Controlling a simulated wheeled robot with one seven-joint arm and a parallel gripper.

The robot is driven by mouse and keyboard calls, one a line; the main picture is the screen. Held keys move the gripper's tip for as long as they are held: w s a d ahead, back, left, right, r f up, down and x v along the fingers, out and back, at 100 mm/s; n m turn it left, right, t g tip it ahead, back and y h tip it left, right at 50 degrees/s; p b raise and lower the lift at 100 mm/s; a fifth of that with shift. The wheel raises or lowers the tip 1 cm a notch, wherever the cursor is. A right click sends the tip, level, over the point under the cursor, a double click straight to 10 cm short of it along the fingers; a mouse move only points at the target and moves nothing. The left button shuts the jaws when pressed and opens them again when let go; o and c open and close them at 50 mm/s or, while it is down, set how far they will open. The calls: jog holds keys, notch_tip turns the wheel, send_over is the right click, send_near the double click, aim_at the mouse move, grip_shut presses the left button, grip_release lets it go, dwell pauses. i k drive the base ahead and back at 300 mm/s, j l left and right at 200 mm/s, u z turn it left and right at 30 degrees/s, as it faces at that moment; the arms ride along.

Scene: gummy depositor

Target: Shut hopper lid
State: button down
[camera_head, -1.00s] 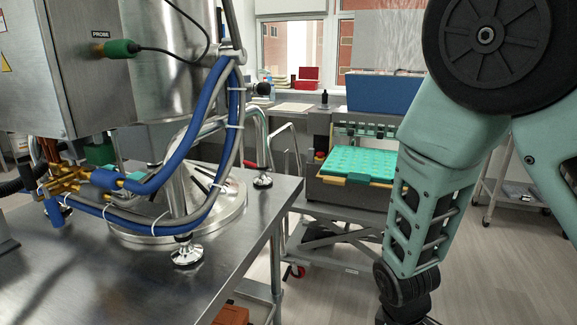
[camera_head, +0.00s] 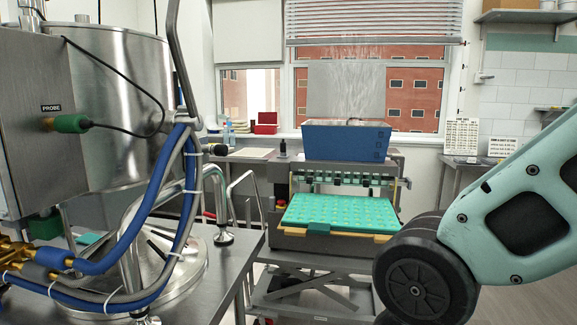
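A blue hopper (camera_head: 345,144) sits on top of the depositor machine, in the middle of the head view. My gripper is not in view; only links of my arm show at the lower right, nearer to me than the depositor.
A green mould tray (camera_head: 338,212) lies on the depositor below the hopper. A steel table (camera_head: 222,270) with a large steel kettle (camera_head: 118,100) and blue hoses stands close at left. Floor shows at lower right.

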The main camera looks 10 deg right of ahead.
aim_at(315, 101)
jog(key=i+l+u, duration=0.15)
jog(key=i+u, duration=0.25)
jog(key=i+l+u, duration=0.75)
jog(key=k+j, duration=0.05)
jog(key=j, duration=0.05)
